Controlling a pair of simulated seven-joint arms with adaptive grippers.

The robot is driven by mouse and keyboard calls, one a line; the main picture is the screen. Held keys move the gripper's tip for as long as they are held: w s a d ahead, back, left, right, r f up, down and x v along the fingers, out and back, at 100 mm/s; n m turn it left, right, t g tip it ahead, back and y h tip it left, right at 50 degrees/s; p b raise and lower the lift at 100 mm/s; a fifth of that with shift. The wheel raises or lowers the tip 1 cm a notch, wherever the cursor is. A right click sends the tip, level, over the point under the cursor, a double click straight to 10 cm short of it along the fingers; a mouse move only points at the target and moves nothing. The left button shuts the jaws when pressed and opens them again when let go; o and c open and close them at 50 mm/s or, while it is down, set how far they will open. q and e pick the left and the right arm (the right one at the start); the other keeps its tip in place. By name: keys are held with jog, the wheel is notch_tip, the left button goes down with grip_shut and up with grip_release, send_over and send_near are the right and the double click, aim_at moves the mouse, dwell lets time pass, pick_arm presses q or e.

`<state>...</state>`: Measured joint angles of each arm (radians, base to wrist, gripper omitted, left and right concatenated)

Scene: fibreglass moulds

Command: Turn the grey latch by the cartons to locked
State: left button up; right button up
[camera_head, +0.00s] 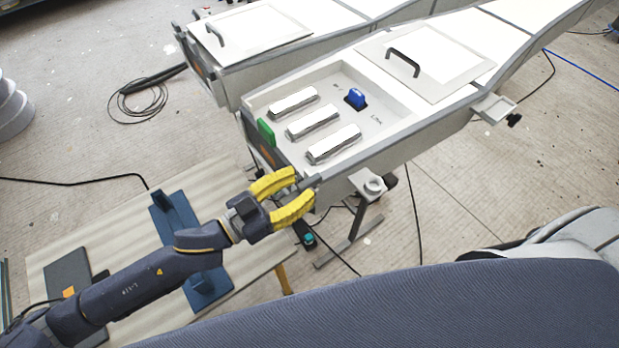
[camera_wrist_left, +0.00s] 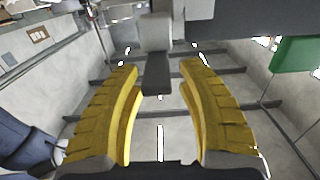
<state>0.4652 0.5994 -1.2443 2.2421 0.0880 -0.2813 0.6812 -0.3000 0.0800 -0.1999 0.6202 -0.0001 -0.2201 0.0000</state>
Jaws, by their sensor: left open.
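My left gripper (camera_head: 304,185) has yellow fingers and is open at the near corner of the white mould box. In the left wrist view, the same gripper (camera_wrist_left: 160,78) has its fingers spread on either side of a grey latch (camera_wrist_left: 156,35) with a darker lever hanging down. The lever's end lies between the fingertips, with a gap visible on both sides. In the head view, a grey bar shows near the fingertips, but the latch's turn is hard to read. I cannot make out cartons clearly. My right gripper is not in view.
The box tray (camera_head: 394,98) holds silver bars (camera_head: 313,122) and a blue knob (camera_head: 355,98). A green block (camera_head: 266,132) sits on its end edge, also visible in the left wrist view (camera_wrist_left: 299,50). A black-handled lid (camera_head: 425,61) lies behind. Cables cross the floor.

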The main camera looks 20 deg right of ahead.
pick_arm(q)
jog(key=shift+x, duration=1.4)
grip_shut()
